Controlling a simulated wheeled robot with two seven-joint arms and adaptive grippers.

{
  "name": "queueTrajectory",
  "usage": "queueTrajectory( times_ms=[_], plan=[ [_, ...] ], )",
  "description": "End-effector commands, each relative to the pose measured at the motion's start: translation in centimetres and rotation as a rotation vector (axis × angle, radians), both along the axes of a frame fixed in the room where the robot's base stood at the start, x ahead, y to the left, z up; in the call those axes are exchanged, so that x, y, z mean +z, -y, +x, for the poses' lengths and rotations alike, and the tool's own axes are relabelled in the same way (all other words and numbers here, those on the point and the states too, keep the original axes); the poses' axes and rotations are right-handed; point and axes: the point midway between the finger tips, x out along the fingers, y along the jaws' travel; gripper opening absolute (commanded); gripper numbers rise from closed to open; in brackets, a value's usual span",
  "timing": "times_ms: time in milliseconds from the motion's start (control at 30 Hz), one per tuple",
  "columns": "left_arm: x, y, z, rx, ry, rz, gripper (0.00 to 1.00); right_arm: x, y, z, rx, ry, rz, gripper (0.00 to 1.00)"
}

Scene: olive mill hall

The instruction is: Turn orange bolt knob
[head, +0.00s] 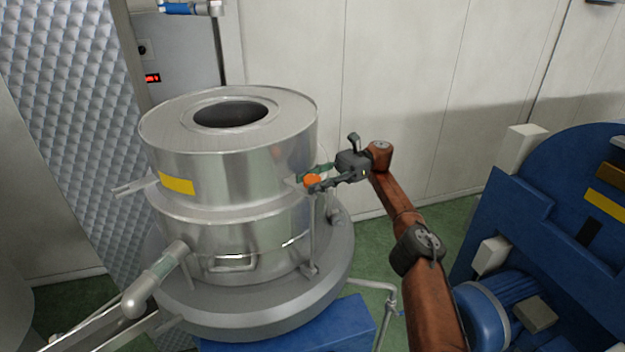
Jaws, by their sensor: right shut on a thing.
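The orange bolt knob (312,181) sits on the right side of a steel drum machine (240,165), at about mid height. My right gripper (314,180) reaches it from the right, with one finger behind the knob and one in front. The fingers are shut on the knob and hide part of its edges. My left gripper is not in view.
A steel pipe (155,280) sticks out at the drum's lower left. A grey round base (255,315) flares out below the drum. A blue machine (550,230) stands at the right. A pale wall (420,90) lies behind. Green floor shows between the machines.

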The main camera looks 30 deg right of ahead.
Motion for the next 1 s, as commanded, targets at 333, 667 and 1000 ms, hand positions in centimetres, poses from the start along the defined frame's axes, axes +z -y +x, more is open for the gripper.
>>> queueTrajectory(
  times_ms=[333,667,1000],
  plan=[
    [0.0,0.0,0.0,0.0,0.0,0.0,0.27,-0.8,-0.2,0.1,0.004,-0.012,-0.01,0.1],
    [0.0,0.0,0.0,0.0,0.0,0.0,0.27,-0.4,0.0,0.0,0.001,-0.006,-0.005,0.53],
    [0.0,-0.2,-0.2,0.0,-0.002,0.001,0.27,0.4,0.0,0.0,0.001,-0.002,-0.004,0.53]
  ],
)
